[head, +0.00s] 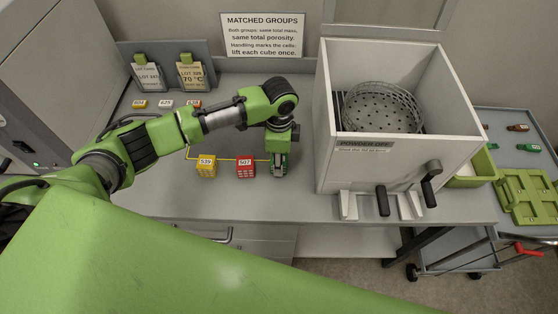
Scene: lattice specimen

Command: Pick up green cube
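My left arm reaches in from the left, and my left gripper (279,168) points down at the grey bench, just right of the red cube. A patch of green (284,161) shows at its fingers. This is in line with the other cubes and appears to be the green cube, mostly hidden by the gripper. Whether the fingers are closed on it I cannot tell. The red cube (245,169), labelled 507, and the yellow cube (206,167), labelled 539, sit to its left. My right gripper is not in view.
A white open-topped box (355,160) with a round mesh basket (382,108) stands close to the right. Small labelled pieces (165,104) lie behind my arm. A cart with green trays (527,195) is at far right. The bench front is clear.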

